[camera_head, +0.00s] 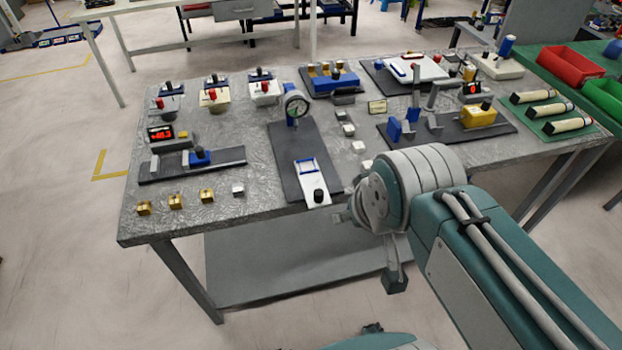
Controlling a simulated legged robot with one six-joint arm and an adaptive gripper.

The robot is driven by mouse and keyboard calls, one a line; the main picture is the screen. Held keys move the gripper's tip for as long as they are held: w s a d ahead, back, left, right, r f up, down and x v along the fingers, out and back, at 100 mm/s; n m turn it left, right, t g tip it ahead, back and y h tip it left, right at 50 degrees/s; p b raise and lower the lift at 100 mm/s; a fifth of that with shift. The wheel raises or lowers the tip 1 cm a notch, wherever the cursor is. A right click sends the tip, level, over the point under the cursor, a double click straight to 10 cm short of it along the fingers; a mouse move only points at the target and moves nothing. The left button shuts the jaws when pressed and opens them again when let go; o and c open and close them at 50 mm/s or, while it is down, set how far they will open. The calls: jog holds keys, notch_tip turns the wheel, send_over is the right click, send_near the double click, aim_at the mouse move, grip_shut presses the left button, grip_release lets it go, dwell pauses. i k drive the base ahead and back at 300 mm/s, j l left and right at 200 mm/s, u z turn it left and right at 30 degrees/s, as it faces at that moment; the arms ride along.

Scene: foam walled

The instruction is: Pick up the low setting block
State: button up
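Small blocks stand in two groups on the table, and I cannot tell which is the low setting block. A short column of pale grey blocks (348,130) runs beside the dial-gauge stand. Along the front left edge are several brass blocks (176,202) and one small whitish block (238,190). My gripper (358,208) is at the table's front edge, right of the gauge's dark base, mostly hidden behind my wrist. It appears apart from the blocks. Its fingers are too hidden to show whether it is open or shut.
A dial gauge (296,106) stands on a dark plate with a white slide. A red digital display (160,133) and fixture are at left. Blue and yellow fixtures (479,116) stand at right. Red bin (570,65) is far right. Floor in front is clear.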

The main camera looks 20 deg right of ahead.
aim_at(340, 115)
jog(key=i+l, duration=0.75)
jog(key=l, duration=0.1)
